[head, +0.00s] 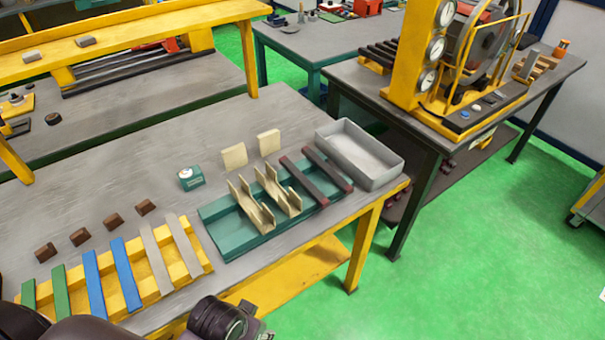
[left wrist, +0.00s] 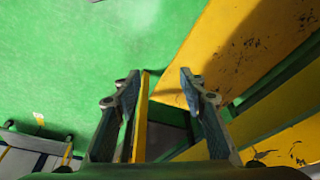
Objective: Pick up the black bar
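Two dark, nearly black bars lie side by side at a slant across the right end of a teal tray (head: 229,239) in the head view: a left bar (head: 304,180) and a right bar (head: 328,170). Both look dark with a reddish tint. My left gripper (left wrist: 159,76) shows in the left wrist view with its two fingers apart and nothing visibly held. Green floor and yellow table parts show beyond it, and no black bar. Dark links of my arm show along the bottom of the head view, below the table's front edge. My right gripper is not seen.
Two cream slotted holders (head: 252,207) stand on the tray left of the bars. An empty grey bin (head: 360,155) stands close on their right. A yellow rack (head: 189,257) with green, blue and grey strips is at the front left.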

